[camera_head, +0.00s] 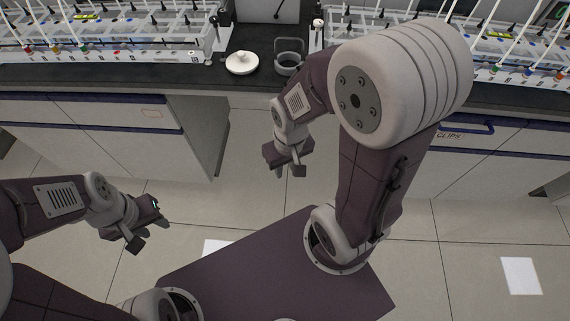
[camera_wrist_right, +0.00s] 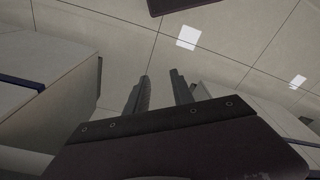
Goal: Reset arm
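My left gripper (camera_head: 151,235) is at the lower left in the head view, over the floor. Its fingers are apart with nothing visible between them. My right gripper (camera_head: 289,172) hangs in front of the bench gap in the head view, pointing down. In the right wrist view its two fingers (camera_wrist_right: 160,92) stand apart with only floor between them, so it is open and empty. My right arm is bent, with its large upper joint in front of part of the bench.
A dark-topped bench (camera_head: 130,76) runs across the back, with reactor racks (camera_head: 110,38) left and right. A white lid (camera_head: 241,63) and a ring-shaped holder (camera_head: 289,62) sit on it. Drawer cabinets (camera_head: 80,124) stand below. The tiled floor (camera_head: 240,190) is clear.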

